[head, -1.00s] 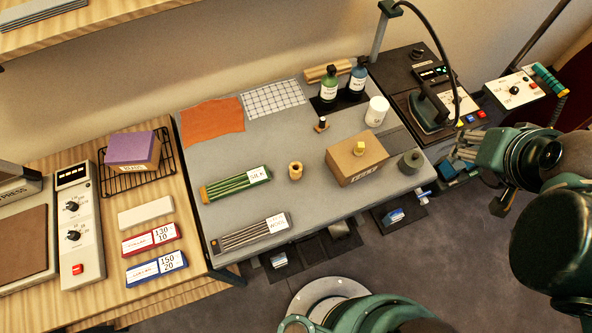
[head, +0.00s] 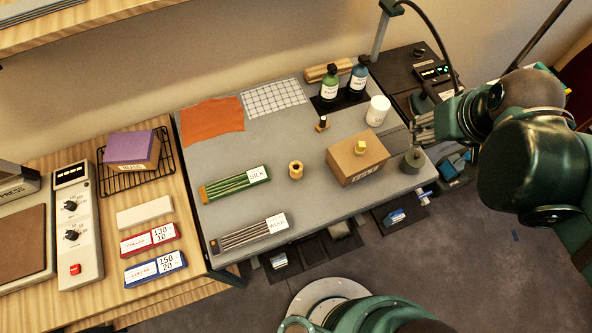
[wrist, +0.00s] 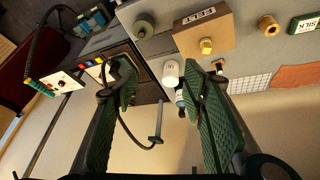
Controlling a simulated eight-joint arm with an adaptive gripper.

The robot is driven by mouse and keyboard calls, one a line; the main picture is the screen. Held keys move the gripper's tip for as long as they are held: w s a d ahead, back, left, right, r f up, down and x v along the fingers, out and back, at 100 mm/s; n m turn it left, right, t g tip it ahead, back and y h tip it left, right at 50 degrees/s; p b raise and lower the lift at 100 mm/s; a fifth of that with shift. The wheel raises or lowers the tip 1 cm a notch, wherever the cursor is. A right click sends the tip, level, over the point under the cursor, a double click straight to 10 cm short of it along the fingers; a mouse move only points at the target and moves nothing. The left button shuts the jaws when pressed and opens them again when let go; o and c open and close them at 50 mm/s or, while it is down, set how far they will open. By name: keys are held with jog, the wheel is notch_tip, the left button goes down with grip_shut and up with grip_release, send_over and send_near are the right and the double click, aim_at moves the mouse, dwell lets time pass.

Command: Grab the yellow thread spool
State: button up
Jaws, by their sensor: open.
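The yellow thread spool (head: 360,147) sits on top of a tan cardboard box (head: 357,164) at the right part of the grey table mat. In the wrist view the spool (wrist: 206,46) shows on the box (wrist: 205,30), near the upper middle. My gripper (head: 420,128) is above the table's right edge, to the right of the spool and apart from it. In the wrist view my gripper (wrist: 158,95) has its two green fingers spread wide with nothing held between them.
A white jar (head: 377,111) stands behind the box, and a grey-green spool (head: 413,160) stands to its right. Green and blue bottles (head: 329,84) stand at the back. A wooden spool (head: 296,170) is left of the box. An iron station (head: 420,72) is at the back right.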

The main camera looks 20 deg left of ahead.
jog(key=w+a+f+n+g, duration=0.1)
jog(key=a+f+n, duration=0.25)
jog(key=a, duration=0.45)
jog(key=n+g+h+b, duration=0.1)
jog(key=n+g+b, duration=0.25)
jog(key=n, duration=0.65)
send_over(296, 171)
jog(key=w+a, duration=0.1)
jog(key=w, duration=0.1)
notch_tip(296, 171, down, 20)
jog(key=r, duration=0.1)
jog(key=shift+s+a+f+g+p, duration=0.1)
jog(key=shift+s+f+g+p, duration=0.15)
jog(key=shift+g+p, duration=0.1)
jog(key=shift+f, duration=1.3)
jog(key=shift+f, duration=2.6)
jog(key=shift+c, duration=0.7)
